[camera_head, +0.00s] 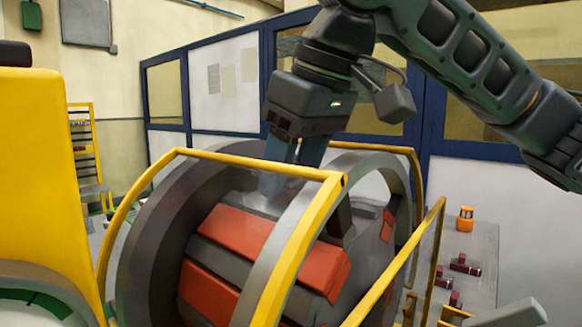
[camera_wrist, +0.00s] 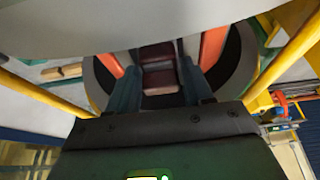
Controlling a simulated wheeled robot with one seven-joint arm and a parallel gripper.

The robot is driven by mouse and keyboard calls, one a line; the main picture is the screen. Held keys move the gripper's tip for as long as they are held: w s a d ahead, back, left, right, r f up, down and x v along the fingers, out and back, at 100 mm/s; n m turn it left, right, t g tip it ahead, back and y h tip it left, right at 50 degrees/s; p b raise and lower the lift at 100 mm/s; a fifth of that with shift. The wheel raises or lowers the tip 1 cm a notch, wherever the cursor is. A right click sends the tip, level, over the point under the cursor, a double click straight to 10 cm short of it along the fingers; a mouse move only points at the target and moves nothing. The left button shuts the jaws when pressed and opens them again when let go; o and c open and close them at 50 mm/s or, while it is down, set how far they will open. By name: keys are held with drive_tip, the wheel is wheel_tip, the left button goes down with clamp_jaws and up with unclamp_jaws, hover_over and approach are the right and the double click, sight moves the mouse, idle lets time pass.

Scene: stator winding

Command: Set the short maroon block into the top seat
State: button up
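The short maroon block (camera_wrist: 163,78) shows in the wrist view as a stepped dark red piece between my gripper's two blue-grey fingers. My gripper (camera_wrist: 160,72) appears shut on it, with a finger against each side. In the head view my gripper (camera_head: 283,180) points down at the top of the large stator drum (camera_head: 220,258), between orange-red segments (camera_head: 240,231). The block cannot be made out in the head view. The top seat under it is hidden by the fingers and the yellow rail, so I cannot tell whether the block touches the seat.
Yellow rails (camera_head: 303,249) arch over and around the drum, close to my fingers. A grey table (camera_head: 473,240) at the right holds several dark red pieces (camera_head: 464,266) and an orange lantern-like item (camera_head: 465,219). A yellow machine body (camera_head: 45,170) stands at the left.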

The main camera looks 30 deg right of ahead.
drive_tip(key=o, duration=0.3)
drive_tip(key=v, duration=0.7)
drive_tip(key=shift+s+r, duration=0.2)
drive_tip(key=shift+r, duration=0.15)
